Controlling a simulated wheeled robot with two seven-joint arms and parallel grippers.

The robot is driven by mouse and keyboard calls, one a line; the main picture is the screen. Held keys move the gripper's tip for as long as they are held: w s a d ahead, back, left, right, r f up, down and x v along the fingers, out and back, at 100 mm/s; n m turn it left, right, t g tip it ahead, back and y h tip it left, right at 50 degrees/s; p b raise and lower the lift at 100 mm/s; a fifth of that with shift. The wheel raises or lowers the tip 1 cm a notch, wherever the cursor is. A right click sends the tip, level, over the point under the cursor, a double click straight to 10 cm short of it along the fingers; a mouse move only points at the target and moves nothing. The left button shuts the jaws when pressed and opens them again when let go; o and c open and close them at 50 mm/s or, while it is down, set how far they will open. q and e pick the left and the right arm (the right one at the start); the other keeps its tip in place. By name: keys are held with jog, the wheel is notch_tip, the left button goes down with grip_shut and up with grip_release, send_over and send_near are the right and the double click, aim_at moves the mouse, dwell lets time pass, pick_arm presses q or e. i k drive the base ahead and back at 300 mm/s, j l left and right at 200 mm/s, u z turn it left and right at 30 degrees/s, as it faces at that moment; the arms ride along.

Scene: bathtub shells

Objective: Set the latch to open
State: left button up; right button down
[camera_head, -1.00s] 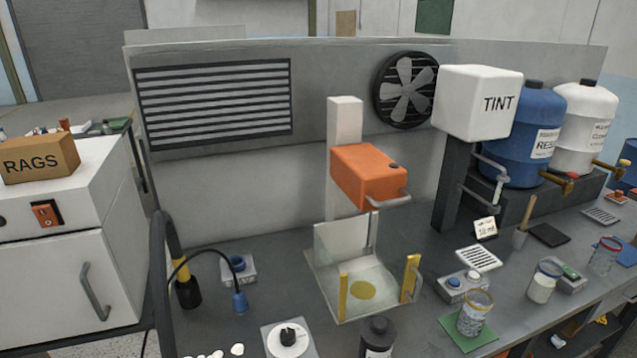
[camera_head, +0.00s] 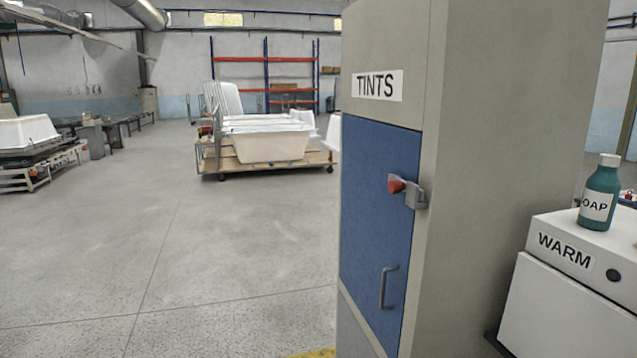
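A latch (camera_head: 409,190) with a red knob and a grey metal body sits on the upper right edge of a blue door (camera_head: 375,235). The door is on a tall grey cabinet (camera_head: 480,130) labelled TINTS. The door looks shut, flush with the cabinet front. The latch reaches across the door's right edge onto the cabinet frame; its exact setting is hard to tell from this angle. A grey bar handle (camera_head: 388,287) is lower on the door. Neither of my grippers shows in the head view.
A white unit (camera_head: 580,270) labelled WARM stands right of the cabinet, with a green soap bottle (camera_head: 598,195) on top. Open concrete floor (camera_head: 180,260) lies to the left. A cart (camera_head: 265,158) with white tubs is farther back.

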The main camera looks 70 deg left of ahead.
aim_at(396, 184)
jog(key=u, duration=1.9)
